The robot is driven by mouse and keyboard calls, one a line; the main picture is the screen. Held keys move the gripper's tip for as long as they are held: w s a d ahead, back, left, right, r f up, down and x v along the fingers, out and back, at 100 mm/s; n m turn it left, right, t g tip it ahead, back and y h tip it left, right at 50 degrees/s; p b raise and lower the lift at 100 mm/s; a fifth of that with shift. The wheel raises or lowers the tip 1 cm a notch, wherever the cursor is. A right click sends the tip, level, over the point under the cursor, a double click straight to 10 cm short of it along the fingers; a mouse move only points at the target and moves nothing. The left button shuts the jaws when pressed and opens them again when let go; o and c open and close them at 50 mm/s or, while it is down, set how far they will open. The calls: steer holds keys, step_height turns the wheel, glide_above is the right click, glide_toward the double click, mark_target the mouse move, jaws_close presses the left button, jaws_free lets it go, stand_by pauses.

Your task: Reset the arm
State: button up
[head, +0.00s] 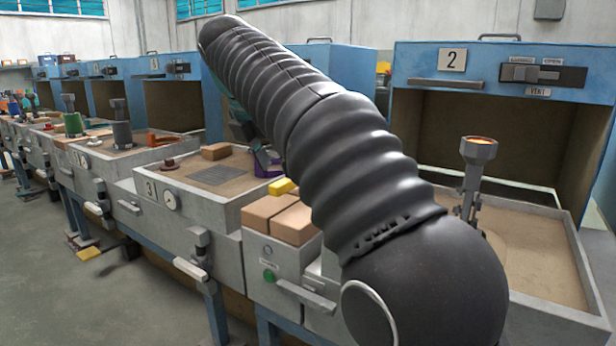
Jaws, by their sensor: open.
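My arm in its black ribbed sleeve crosses the head view from the lower right to the upper left, with its bend raised high. My gripper (264,160) shows only in part behind the arm, low over the station marked 3. It is open. A dark purple piece (268,170) lies close to its tips; I cannot tell whether they touch. The sleeve hides much of the wrist and the area to its right.
Station 3's tray (190,180) holds a tan block (216,151) and a dark grate (218,175). Two tan blocks (270,215) and a yellow piece (283,187) are nearby. At right, booth 2 (500,70) stands behind a metal stand (475,180).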

step_height(320, 180, down, 8)
steer(key=w+a+m+y, duration=0.1)
steer(key=w+a+m, duration=0.15)
steer(key=m, duration=0.65)
steer(key=s+d+f+m+y, duration=0.1)
steer(key=s+d+f+m, duration=0.3)
steer(key=s+f+m, duration=0.15)
steer(key=s+d+f+m, duration=0.3)
steer(key=s+d, duration=0.3)
steer(key=s, duration=0.2)
steer(key=s+d+f+m+p, duration=0.1)
steer(key=s+d+f+m, duration=0.3)
steer(key=s+d+m, duration=0.2)
steer(key=s+d+f+m+t, duration=0.1)
steer(key=s+d+f+m, duration=0.2)
steer(key=s+d+m, duration=0.2)
steer(key=shift+s+d+f+y, duration=0.2)
steer(key=shift+s+d+y, duration=0.2)
steer(key=shift+s+d, duration=1.55)
steer(key=shift+s+a, duration=0.45)
steer(key=shift+a, duration=0.05)
